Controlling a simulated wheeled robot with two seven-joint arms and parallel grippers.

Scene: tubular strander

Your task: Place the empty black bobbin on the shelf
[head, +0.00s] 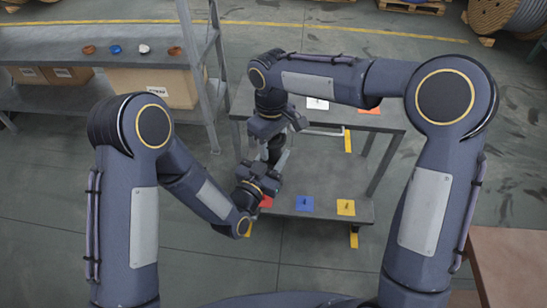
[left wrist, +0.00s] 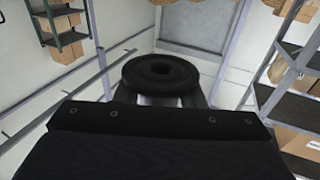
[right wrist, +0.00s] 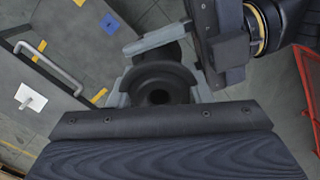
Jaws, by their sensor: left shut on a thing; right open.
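The black bobbin (head: 275,149) is upright between my two grippers in the head view, above the small two-level shelf (head: 322,212). My left gripper (head: 272,165) is shut on it from below; the round flange with its centre hole shows in the left wrist view (left wrist: 160,74). My right gripper (head: 274,138) is open, above the bobbin. In the right wrist view the bobbin (right wrist: 158,86) lies between the right fingers, with a grey left finger (right wrist: 152,40) beside it. Whether the right fingers touch it is unclear. The arms partly hide the bobbin.
The lower level has red, blue (head: 304,203) and yellow (head: 346,207) cards; the upper has white (head: 318,103) and orange ones. A larger rack (head: 95,45) with small coloured items and cardboard boxes (head: 155,85) stands left. A brown table edge (head: 510,262) is at right.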

